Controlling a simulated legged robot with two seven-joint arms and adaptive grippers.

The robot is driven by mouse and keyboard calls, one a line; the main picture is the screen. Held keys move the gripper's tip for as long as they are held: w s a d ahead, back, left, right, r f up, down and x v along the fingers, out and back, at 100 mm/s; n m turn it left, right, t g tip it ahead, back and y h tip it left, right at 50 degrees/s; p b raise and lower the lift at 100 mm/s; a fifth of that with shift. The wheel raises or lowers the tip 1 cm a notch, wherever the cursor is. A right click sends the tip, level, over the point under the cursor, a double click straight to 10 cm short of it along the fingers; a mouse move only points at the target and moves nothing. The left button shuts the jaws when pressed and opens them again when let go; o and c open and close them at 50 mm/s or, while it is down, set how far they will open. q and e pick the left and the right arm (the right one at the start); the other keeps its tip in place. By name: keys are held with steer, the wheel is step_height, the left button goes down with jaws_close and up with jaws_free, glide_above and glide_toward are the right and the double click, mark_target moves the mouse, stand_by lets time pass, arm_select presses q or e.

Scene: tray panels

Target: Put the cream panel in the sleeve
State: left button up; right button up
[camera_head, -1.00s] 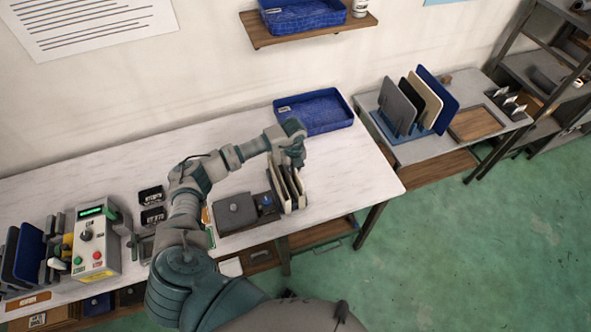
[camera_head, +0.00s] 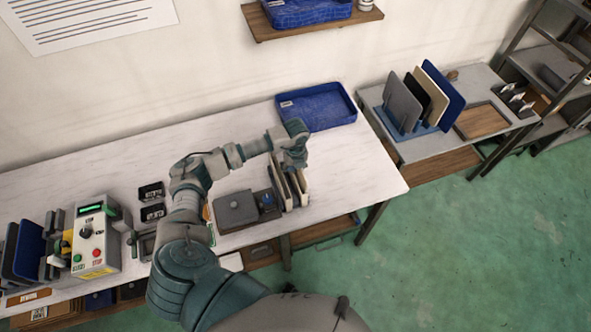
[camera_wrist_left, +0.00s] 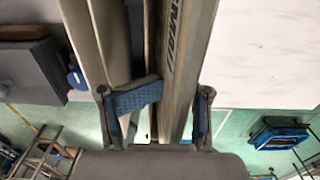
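In the head view a cream panel (camera_head: 437,100) stands upright in a rack on the grey side table, between a black and a dark blue panel. On the white bench, an upright holder with thin cream walls (camera_head: 303,186) stands right of a grey box; it may be the sleeve. My left gripper (camera_head: 293,163) is at its top, pointing down. In the left wrist view the gripper's fingers (camera_wrist_left: 157,112) straddle an upright lettered piece (camera_wrist_left: 185,50). A blue pad (camera_wrist_left: 138,97) tilts against or near it; firm grip cannot be told. The right gripper is not in view.
A blue tray (camera_head: 318,107) lies at the back of the bench. A grey box (camera_head: 237,209) is beside the holder. A control box (camera_head: 97,235) and a rack of dark panels (camera_head: 28,250) stand at left. The bench between tray and right edge is clear.

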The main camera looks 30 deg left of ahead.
arm_select(q)
steer(key=shift+a+r, duration=0.15)
steer(key=shift+r, duration=0.15)
steer(key=r, duration=1.1)
steer(key=shift+w+d+r, duration=0.15)
steer(key=shift+d, duration=0.1)
steer(key=shift+a, duration=0.15)
